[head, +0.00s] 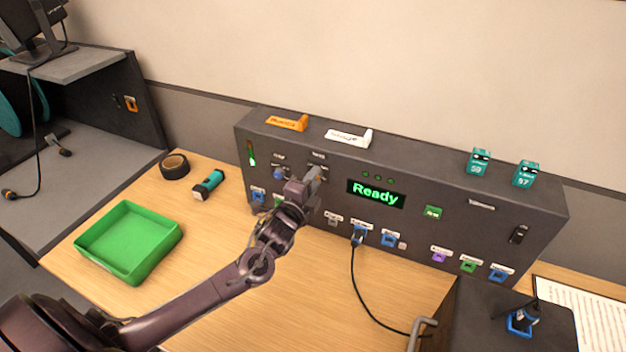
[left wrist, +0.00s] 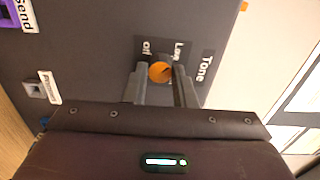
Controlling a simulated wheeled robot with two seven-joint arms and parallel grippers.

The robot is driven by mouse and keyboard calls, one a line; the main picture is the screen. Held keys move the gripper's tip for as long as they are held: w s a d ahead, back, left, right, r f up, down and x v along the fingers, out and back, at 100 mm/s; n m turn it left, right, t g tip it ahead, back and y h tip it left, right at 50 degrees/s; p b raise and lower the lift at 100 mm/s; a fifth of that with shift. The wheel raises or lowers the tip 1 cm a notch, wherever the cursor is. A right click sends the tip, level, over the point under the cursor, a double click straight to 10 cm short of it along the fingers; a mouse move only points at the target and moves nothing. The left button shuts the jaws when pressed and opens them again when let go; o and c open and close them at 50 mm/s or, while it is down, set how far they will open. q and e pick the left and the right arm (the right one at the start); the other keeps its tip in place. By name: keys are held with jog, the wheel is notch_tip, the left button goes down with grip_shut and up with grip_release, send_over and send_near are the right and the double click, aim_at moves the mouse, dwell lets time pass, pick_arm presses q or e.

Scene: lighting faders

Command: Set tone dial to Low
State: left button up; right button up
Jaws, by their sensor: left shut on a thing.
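The tone dial (left wrist: 160,72) is a small orange round knob on the dark panel in the left wrist view. Printed labels beside it read Off, Low and Tone (left wrist: 202,66). A dark mark shows on the knob, but I cannot tell which label it points to. My left gripper (left wrist: 160,88) has its two fingers on either side of the knob and is shut on it. In the head view my left gripper (head: 315,178) reaches the front of the dark console (head: 410,165), left of its display, and hides the dial. My right gripper is not in view.
The display (head: 375,193) reads Ready in green. A black cable (head: 358,290) runs from a blue socket across the desk. A green tray (head: 128,242), a teal flashlight (head: 208,185) and black tape (head: 174,166) lie left. A dark box (head: 480,310) stands front right.

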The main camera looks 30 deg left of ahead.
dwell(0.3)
pick_arm(q)
jog(key=o, duration=1)
jog(key=s+b, duration=0.2)
jog(key=s, duration=0.5)
jog(key=shift+s+d, duration=0.25)
jog(key=shift+s, duration=0.15)
jog(key=shift+s+f, duration=0.1)
jog(key=shift+f, duration=0.05)
